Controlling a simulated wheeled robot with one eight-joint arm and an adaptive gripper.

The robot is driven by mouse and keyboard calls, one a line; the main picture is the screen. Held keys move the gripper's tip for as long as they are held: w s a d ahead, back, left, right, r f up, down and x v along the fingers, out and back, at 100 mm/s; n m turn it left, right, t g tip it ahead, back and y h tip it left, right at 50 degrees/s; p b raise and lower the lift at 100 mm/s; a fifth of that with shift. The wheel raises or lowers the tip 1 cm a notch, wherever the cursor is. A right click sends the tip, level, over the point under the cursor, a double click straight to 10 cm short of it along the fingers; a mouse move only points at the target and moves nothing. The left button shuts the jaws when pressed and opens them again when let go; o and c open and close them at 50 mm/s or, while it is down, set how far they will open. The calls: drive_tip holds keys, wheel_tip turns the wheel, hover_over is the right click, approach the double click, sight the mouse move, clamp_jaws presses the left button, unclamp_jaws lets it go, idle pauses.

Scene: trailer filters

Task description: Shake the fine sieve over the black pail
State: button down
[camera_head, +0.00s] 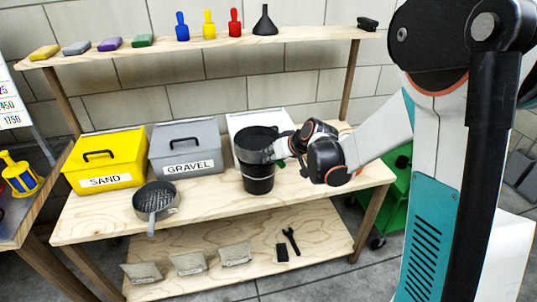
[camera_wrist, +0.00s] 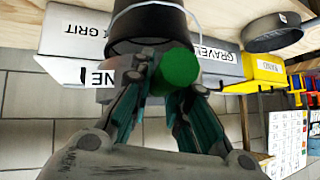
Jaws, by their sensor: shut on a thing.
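The black pail (camera_head: 258,185) stands on the workbench in front of a white bin. A dark round rim (camera_head: 258,133), which looks like the fine sieve, is at the pail's mouth; I cannot tell whether they touch. My gripper (camera_head: 284,147) is at the right side of this rim. In the wrist view, my gripper (camera_wrist: 165,95) is shut on a green round handle (camera_wrist: 176,68), seen end-on, which seems to be the sieve's. The dark pail shows behind it (camera_wrist: 150,22). The sieve's mesh and any contents are hidden.
A yellow SAND bin (camera_head: 105,165), a grey GRAVEL bin (camera_head: 185,150) and a white bin (camera_head: 250,118) line the bench's back. A dark grey sieve or pan (camera_head: 155,200) lies at the front left. The bench's right front is clear.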

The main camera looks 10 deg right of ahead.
drive_tip(key=shift+r+p, duration=1.75)
drive_tip(key=shift+r, duration=0.8)
drive_tip(key=shift+f, duration=0.1)
